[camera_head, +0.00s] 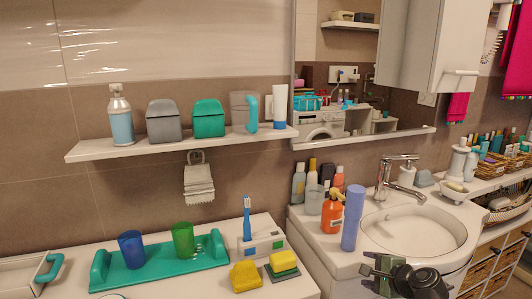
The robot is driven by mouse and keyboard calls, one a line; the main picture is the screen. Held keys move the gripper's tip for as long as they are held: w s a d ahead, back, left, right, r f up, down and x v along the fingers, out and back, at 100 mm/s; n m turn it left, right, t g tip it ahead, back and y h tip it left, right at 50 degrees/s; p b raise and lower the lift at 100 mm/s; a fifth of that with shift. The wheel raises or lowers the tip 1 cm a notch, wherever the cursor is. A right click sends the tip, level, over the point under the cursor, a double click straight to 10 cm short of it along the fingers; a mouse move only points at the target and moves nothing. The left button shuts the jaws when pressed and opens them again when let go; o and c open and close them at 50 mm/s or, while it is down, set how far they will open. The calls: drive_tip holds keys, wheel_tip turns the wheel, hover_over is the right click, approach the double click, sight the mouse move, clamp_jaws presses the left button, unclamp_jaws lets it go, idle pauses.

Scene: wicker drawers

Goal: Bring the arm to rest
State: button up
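My gripper (374,272) shows at the bottom edge, right of centre, as a small dark grey-green shape with black round arm parts to its right. It is in front of the washbasin (420,228) cabinet, below and left of the basin bowl. The shape is small and partly cut by the frame edge, so I cannot tell whether its fingers are apart or together. I see no object clearly held in it. Most of my arm is out of view.
A blue-purple bottle (353,217) and an orange pump bottle (332,214) stand on the basin's left side, near my gripper. A chrome tap (391,178) rises behind the bowl. A teal tray (150,277) bears two cups at left. Wicker drawers (480,272) are at right.

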drive_tip(key=s+a+f+n+g+h, duration=0.6)
drive_tip(key=s+a+f+n+g, duration=0.45)
drive_tip(key=n, duration=0.65)
wheel_tip(320, 180, up, 15)
drive_tip(key=p, duration=1.4)
drive_tip(key=shift+s+a+r+g+y, duration=0.2)
drive_tip(key=shift+s+g+y, duration=0.1)
drive_tip(key=shift+g, duration=0.15)
